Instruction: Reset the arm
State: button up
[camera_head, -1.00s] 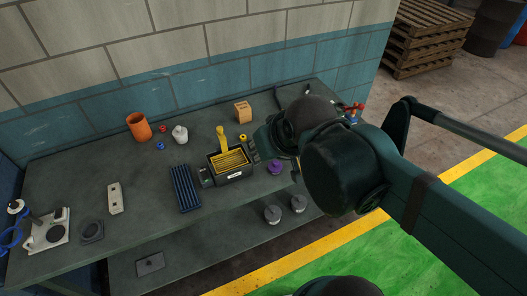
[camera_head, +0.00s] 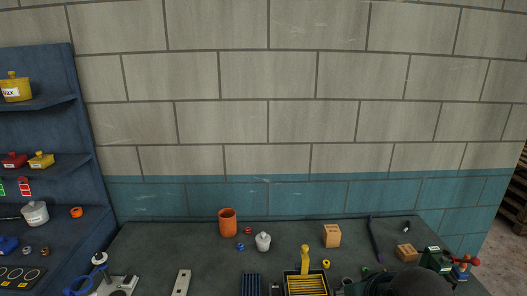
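A dark rounded part of my arm (camera_head: 418,282) shows at the bottom right edge of the head view, in front of the right part of the bench. The rest of my arm is cut off by the frame edge. My gripper is not in view, so I cannot tell whether it is open or holds anything.
The grey workbench (camera_head: 140,245) holds an orange pot (camera_head: 228,222), a white lidded jar (camera_head: 263,242), a black box with yellow slats (camera_head: 306,284), a blue ribbed tray (camera_head: 251,285) and a wooden block (camera_head: 332,236). A blue shelf unit (camera_head: 60,130) stands left.

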jog(key=shift+f+b, duration=2.45)
jog(key=shift+f, duration=0.55)
